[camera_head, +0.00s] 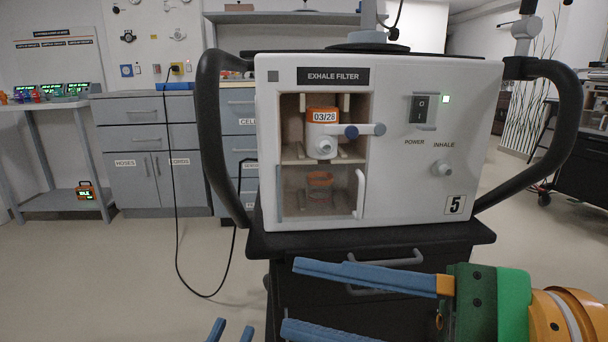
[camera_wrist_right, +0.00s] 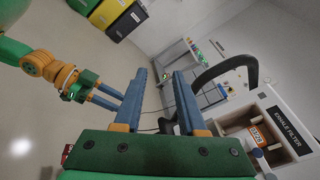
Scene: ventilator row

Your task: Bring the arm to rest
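My right gripper (camera_head: 290,296) comes in from the right, low in front of the ventilator's stand. Its blue fingers are apart with nothing between them, as the right wrist view (camera_wrist_right: 160,75) also shows. My left gripper (camera_head: 231,330) shows only as two blue fingertips at the bottom edge, apart. The right wrist view shows more of it (camera_wrist_right: 120,102), open and empty. Both grippers are clear of the white ventilator (camera_head: 410,212). An orange-topped filter labelled 03/28 (camera_head: 322,116) sits in its upper bay. Another orange-rimmed item (camera_head: 320,180) is behind the clear lower panel.
The ventilator stands on a dark cart (camera_head: 370,240) with black curved side handles (camera_head: 208,130). Grey cabinets (camera_head: 150,175) and a side table (camera_head: 45,104) stand behind. The floor at left is open, crossed by a black cable.

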